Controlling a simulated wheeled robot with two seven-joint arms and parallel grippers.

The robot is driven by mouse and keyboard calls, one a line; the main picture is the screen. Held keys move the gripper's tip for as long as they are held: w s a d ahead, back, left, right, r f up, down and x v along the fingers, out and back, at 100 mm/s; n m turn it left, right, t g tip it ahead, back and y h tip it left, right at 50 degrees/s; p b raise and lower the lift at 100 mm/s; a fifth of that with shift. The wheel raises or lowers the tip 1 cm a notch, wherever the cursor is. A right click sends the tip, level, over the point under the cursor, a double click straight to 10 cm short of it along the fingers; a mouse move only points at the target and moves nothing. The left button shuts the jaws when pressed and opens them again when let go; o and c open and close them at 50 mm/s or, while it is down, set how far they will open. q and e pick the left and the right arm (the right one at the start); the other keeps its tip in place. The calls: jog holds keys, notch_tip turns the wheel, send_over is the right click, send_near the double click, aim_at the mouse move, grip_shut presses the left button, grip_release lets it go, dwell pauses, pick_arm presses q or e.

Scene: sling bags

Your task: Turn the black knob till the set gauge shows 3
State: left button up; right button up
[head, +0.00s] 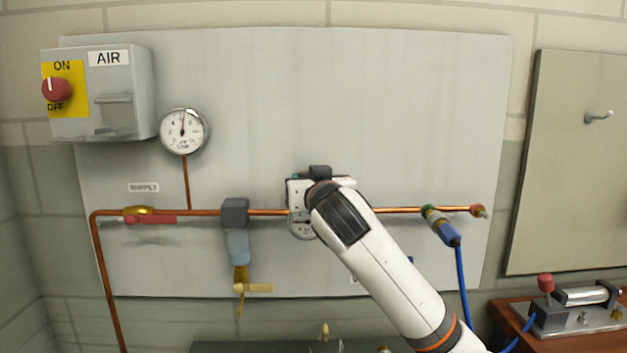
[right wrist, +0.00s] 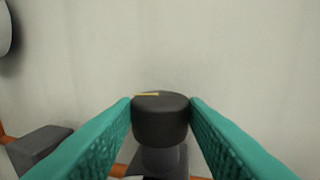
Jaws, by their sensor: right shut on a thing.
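The black knob (head: 320,171) sits on top of the regulator on the copper pipe. In the right wrist view the knob (right wrist: 161,121) stands between my two teal fingers, with a yellow mark on its top toward the left. My right gripper (right wrist: 161,104) is shut on the knob; in the head view its white wrist covers most of the regulator. The set gauge (head: 302,231) shows only partly below the wrist, its right side hidden. Its needle is too small and covered to read surely. My left gripper is in neither view.
A grey AIR box (head: 126,75) with a red switch (head: 57,89) and a round supply gauge (head: 184,131) are at the left. A filter bowl (head: 238,246) hangs left of the regulator. A blue hose (head: 462,285) hangs at right. The upper panel is clear.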

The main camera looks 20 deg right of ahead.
jog(key=m+g+h, duration=0.1)
jog(key=m+h, duration=0.1)
jog(key=h, duration=0.1)
jog(key=a+m+g+h, duration=0.1)
jog(key=m+h, duration=0.2)
jog(key=h, duration=0.1)
jog(key=shift+w+a, duration=0.1)
jog(key=shift+w, duration=0.05)
jog(key=shift+g+h, duration=0.4)
jog(key=shift+h, duration=0.1)
jog(key=o, duration=0.7)
jog(key=shift+w+f, duration=0.1)
jog(key=shift+w, duration=0.1)
jog(key=b+v, duration=0.1)
jog(key=v, duration=1.1)
jog(key=shift+b, duration=0.35)
